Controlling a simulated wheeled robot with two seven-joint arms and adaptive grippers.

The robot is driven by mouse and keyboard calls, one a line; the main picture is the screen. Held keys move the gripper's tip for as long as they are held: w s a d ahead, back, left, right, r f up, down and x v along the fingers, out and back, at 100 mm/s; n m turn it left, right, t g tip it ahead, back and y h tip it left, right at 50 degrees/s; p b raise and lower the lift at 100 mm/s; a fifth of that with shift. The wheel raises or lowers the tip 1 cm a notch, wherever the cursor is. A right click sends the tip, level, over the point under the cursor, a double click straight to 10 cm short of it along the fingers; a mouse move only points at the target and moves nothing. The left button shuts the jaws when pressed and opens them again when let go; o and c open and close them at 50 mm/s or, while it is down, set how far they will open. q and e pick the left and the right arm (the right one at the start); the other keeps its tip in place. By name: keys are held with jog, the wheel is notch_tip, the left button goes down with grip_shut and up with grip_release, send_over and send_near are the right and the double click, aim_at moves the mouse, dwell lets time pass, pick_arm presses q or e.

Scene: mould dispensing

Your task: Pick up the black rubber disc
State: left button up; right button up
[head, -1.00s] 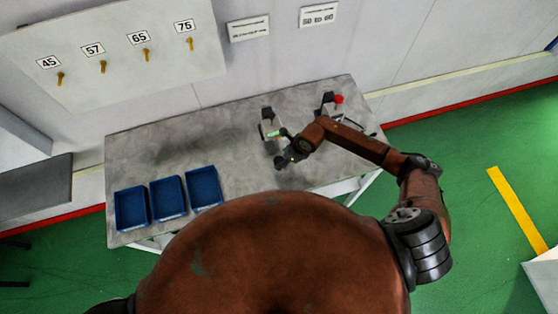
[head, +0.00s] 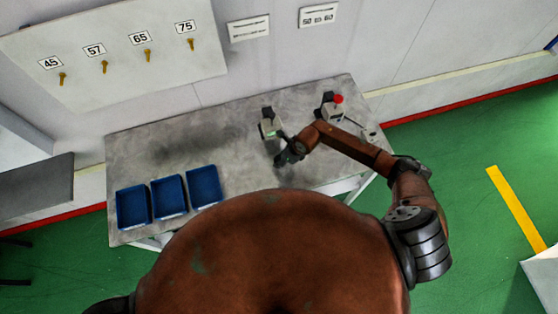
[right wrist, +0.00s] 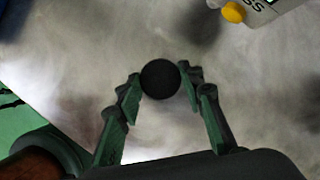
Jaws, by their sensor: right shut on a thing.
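The black rubber disc (right wrist: 160,79) is round and dark in the right wrist view, between the fingertips of my right gripper (right wrist: 160,88). The green-padded fingers are shut on its two sides. In the head view my right gripper (head: 284,158) is over the table's right half, below the grey device with a green display; the disc cannot be made out there. My left gripper is not in view.
The grey table (head: 240,120) holds three blue trays (head: 133,222) at the left. The device with the green display (head: 269,127) and a device with a red knob (head: 333,111) stand at the right. The table's middle is clear.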

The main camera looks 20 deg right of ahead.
jog(key=shift+c, duration=1.2)
jog(key=shift+r+b, duration=0.35)
jog(key=shift+r, duration=0.2)
jog(key=s+a+r+b, duration=0.2)
jog(key=s+r, duration=0.4)
jog(key=s+a+r+b, duration=0.2)
jog(key=s+r, duration=0.4)
jog(key=s, duration=0.1)
jog(key=shift+a, duration=0.3)
jog(key=shift+s+f, duration=0.1)
